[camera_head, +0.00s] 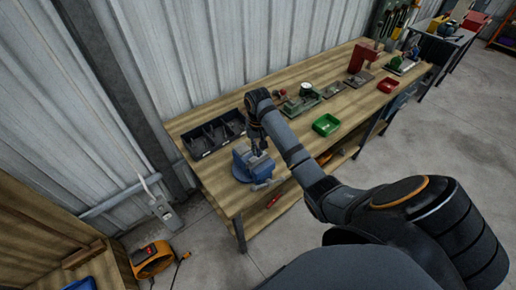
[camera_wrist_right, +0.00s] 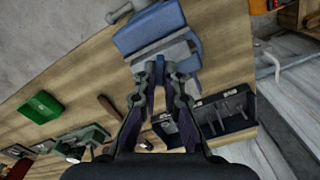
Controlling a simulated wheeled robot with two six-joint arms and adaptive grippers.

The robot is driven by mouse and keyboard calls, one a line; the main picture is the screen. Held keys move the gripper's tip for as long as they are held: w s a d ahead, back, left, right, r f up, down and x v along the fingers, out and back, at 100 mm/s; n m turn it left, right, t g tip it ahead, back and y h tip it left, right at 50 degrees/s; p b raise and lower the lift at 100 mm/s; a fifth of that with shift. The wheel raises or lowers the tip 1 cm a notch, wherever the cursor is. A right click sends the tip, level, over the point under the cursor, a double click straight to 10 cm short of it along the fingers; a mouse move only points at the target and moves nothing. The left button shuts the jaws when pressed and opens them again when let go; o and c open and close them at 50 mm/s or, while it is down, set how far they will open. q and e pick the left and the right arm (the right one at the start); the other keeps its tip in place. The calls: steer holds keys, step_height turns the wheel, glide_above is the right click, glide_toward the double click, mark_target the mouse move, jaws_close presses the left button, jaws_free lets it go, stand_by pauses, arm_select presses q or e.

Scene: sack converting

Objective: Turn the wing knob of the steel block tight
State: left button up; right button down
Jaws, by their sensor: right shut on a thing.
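The blue vise (camera_head: 246,169) stands at the near left end of the wooden workbench. It also shows at the top of the right wrist view (camera_wrist_right: 150,30). The grey steel block (camera_wrist_right: 172,48) sits at the vise jaws. My right gripper (camera_wrist_right: 161,76) reaches down over the block, its two fingertips close together on a small part there. That part is the wing knob, mostly hidden between the fingertips. In the head view the right gripper (camera_head: 258,143) is small and dark just above the vise. My left gripper is in neither view.
A black divided bin (camera_head: 213,134) stands behind the vise, near the metal wall. An orange cable reel (camera_head: 152,259) is on the left, below the bench top.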

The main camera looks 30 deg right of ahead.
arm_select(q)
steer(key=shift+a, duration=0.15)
arm_select(e)
steer(key=shift+r, duration=0.1)
steer(key=c, duration=1.5)
jaws_free()
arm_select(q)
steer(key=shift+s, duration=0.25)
arm_select(e)
steer(key=shift+o, duration=0.2)
steer(key=shift+s, duration=0.1)
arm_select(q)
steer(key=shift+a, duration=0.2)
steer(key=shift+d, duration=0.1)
